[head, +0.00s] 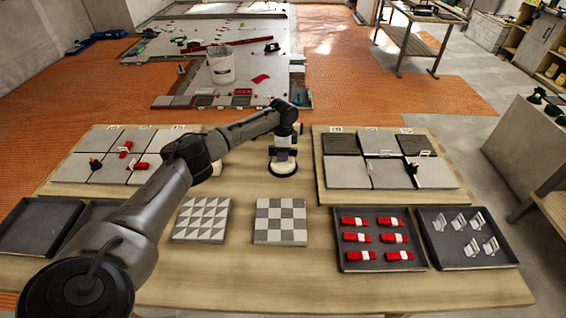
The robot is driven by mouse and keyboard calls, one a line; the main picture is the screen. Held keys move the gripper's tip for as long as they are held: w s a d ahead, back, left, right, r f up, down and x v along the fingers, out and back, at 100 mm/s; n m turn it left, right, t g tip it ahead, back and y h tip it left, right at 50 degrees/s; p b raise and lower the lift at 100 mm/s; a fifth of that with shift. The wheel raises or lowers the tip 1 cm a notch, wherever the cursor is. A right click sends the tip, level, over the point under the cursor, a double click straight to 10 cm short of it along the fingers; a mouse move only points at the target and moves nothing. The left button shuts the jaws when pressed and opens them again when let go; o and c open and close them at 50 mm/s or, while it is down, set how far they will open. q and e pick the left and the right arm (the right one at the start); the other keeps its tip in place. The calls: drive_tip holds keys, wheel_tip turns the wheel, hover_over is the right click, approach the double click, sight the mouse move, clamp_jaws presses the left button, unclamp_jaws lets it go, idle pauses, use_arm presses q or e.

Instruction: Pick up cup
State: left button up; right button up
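The cup looks like a round suction cup with a pale disc and dark rim (283,169). It sits on the wooden table between the two tile boards. My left gripper (283,152) points straight down directly over the cup, at its top. The gripper hides the upper part of the cup, and the fingers are too small and dark to tell whether they are closed on it. My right gripper is not in view.
Tile boards stand left (110,139) and right (345,172) of the cup. Nearer are a triangle-patterned tile (202,219), a checkered tile (281,222), a tray with red wedges (378,264) and a tray with white clips (440,256). Bare table surrounds the cup.

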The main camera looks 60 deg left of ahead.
use_arm(q)
clamp_jaws()
